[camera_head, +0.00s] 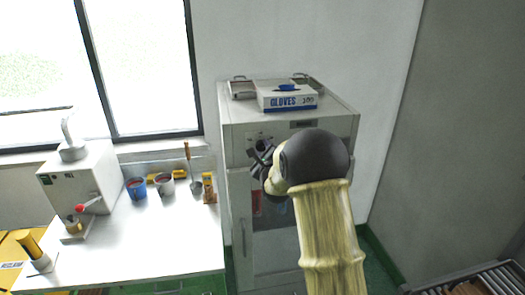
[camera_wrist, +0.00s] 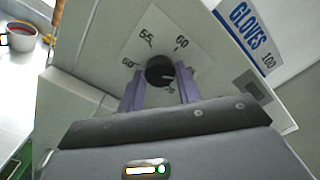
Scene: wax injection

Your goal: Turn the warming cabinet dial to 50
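The warming cabinet (camera_head: 285,125) is a grey-white box standing right of the worktable. Its dial (camera_wrist: 159,70) is a round black knob on a pale scale plate (camera_wrist: 200,52) in the wrist view. The plate reads 55 and 60 above the knob, with a mark to its left that looks like 50 or 60. A small white pointer on the knob points right, away from the 55. My gripper (camera_wrist: 159,78) has one finger on each side of the knob, with narrow gaps showing. In the head view my gripper (camera_head: 262,152) is at the cabinet's upper front, partly covering the dial area.
A gloves box (camera_head: 287,101) and metal trays (camera_head: 242,89) lie on the cabinet top. The worktable (camera_head: 150,245) at left holds a blue cup (camera_head: 136,188), another cup and a white machine (camera_head: 75,180). A rack (camera_head: 480,280) stands at lower right.

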